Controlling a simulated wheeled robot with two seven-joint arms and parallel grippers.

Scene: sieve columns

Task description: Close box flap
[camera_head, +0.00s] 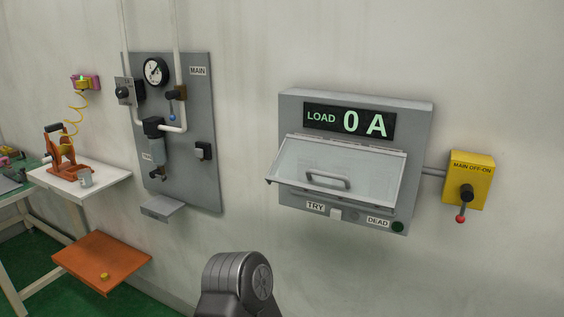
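A grey wall box (425,130) carries a clear flap (300,160) with a grey bar handle (327,181) near its lower edge. The flap is hinged along its top, under the display. Its lower edge stands out from the box, so it looks partly raised, though the exact angle is hard to tell. Neither of my grippers is in view, and nothing touches the flap. Only a dark grey rounded part of my own arm shows at the bottom centre.
The display (349,121) reads "LOAD 0 A". TRY and DEAD labels sit below the flap. A yellow switch box (480,170) with a red-knobbed lever (460,218) is at right. A grey gauge panel (195,110), white shelf (115,180) and orange board (120,247) are at left.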

